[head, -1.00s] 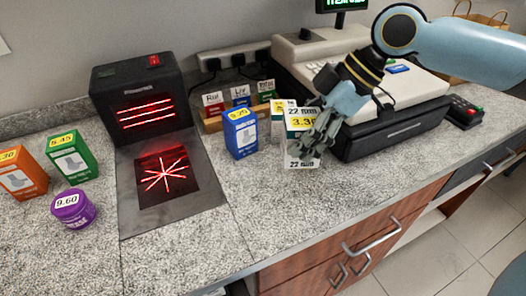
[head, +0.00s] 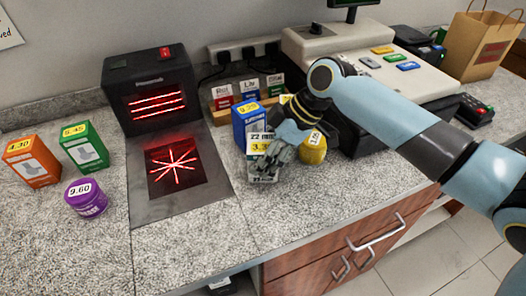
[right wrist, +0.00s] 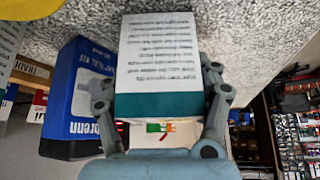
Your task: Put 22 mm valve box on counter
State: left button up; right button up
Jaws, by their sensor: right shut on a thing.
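The 22 mm valve box (head: 262,146), white with a yellow price patch, is in my right gripper (head: 284,152), just in front of the blue box. My right fingers are shut on it from the right and partly cover its lower part. In the right wrist view the box (right wrist: 158,60) shows a white printed face with a teal band, between the two fingers (right wrist: 160,108). I cannot tell whether its bottom touches the speckled counter (head: 300,215). My left gripper is not in view.
A blue box (head: 240,128) stands just behind the held box, and a yellow tub (head: 314,150) to its right. The scanner (head: 150,90) with its dark plate is to the left. The till (head: 370,60) is behind my right arm. The front counter is clear.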

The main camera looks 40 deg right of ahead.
jog(key=shift+f, duration=0.15)
jog(key=o, duration=1.5)
jog(key=shift+d+r, duration=0.1)
jog(key=shift+r, duration=0.25)
jog(key=shift+b+v, duration=0.65)
jog(key=shift+v, duration=5.15)
jog(key=shift+s, duration=0.1)
